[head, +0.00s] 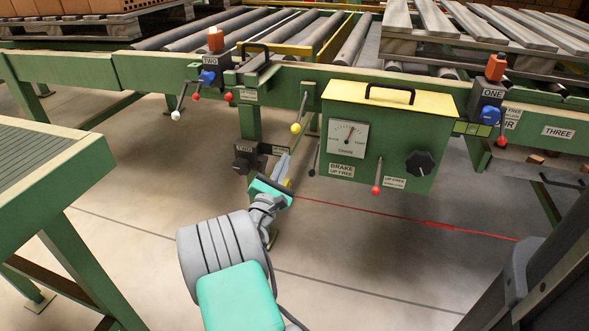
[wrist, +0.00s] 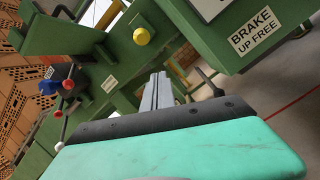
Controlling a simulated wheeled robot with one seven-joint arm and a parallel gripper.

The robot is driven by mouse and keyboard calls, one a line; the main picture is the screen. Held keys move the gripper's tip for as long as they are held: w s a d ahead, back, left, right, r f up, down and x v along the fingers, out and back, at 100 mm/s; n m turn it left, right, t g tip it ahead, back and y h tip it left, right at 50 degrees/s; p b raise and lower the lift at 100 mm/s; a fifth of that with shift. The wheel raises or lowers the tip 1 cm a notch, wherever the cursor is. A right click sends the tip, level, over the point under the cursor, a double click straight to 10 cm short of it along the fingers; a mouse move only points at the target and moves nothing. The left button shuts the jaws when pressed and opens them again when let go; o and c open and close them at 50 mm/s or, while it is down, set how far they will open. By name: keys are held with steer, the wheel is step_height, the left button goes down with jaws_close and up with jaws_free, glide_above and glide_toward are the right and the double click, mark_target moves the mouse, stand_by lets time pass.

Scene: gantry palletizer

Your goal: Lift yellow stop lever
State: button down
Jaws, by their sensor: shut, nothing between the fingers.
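A yellow ball knob (head: 296,128) hangs at the lower end of a dark lever on the green frame, left of the gauge box. In the wrist view the yellow knob (wrist: 141,36) shows above and left of the fingertips, with clear space between. My gripper (head: 285,156) is below the knob, its fingers pointing up and slightly right. The fingers (wrist: 159,78) are together and empty. A small yellow spot (head: 288,183) shows beside my fingers; I cannot tell what it belongs to.
A green box (head: 350,140) labelled BRAKE UP FREE, with a gauge, black dial and red-knobbed lever (head: 376,190), stands close right. A black-ended lever (head: 312,172) hangs between. Open floor (head: 150,180) lies left.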

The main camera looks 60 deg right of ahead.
mark_target(301, 113)
steer(key=n, duration=0.2)
steer(key=s+f+n+t, duration=0.1)
steer(key=f+n+h, duration=0.1)
steer(key=n, duration=0.1)
steer(key=shift+s+a+n+t, duration=0.25)
steer(key=shift+a+n+t, duration=0.05)
steer(key=shift+a, duration=0.05)
steer(key=w+d+r+p, duration=0.1)
steer(key=d+r+p, duration=0.1)
steer(key=d+r, duration=0.4)
steer(key=shift+d+r, duration=0.3)
steer(key=shift+r, duration=0.05)
steer(key=shift+r+p, duration=0.1)
steer(key=shift+p, duration=0.25)
